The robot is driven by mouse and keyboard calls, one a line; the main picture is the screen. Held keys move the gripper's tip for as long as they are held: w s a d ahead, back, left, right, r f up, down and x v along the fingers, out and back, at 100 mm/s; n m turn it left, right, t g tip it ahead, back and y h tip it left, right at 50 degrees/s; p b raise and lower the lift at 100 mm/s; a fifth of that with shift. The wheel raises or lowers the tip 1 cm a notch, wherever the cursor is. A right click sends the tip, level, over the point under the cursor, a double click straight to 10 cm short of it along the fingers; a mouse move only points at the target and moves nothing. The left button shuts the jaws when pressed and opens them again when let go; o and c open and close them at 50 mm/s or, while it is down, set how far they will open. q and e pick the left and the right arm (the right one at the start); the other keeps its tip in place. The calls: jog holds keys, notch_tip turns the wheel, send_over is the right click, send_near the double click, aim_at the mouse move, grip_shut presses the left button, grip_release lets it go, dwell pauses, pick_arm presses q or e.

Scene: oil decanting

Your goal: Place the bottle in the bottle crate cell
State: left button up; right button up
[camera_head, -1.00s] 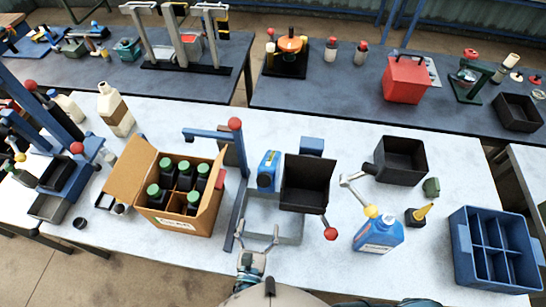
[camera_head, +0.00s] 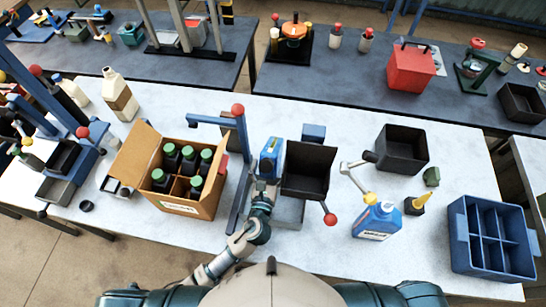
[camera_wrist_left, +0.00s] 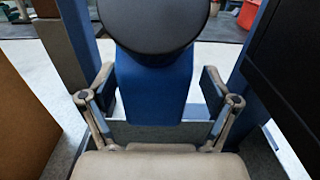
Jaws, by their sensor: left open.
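A blue bottle (camera_head: 270,158) with a white marking stands at the filling station, left of a black hopper. My left gripper (camera_head: 264,188) reaches it from the near side and is open. In the left wrist view the blue bottle (camera_wrist_left: 153,95) is between the two spread fingers, with gaps at the sides. A black round part (camera_wrist_left: 152,22) covers its upper end there. The blue bottle crate (camera_head: 460,253) with several empty cells stands at the right end of the table. Another blue bottle (camera_head: 376,221) stands right of the station. My right gripper is out of view.
The black hopper (camera_head: 308,170) and a red-knobbed blue post (camera_head: 240,135) flank the station closely. A cardboard box (camera_head: 203,208) with several green-capped black bottles stands left.

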pick_arm(q)
jog(key=w, duration=0.2)
jog(key=shift+w+f, duration=0.1)
jog(key=shift+w, duration=0.3)
jog(key=shift+a, duration=0.1)
jog(key=shift+s, duration=0.1)
jog(key=c, duration=1.6)
grip_shut()
jog(key=shift+r, duration=0.2)
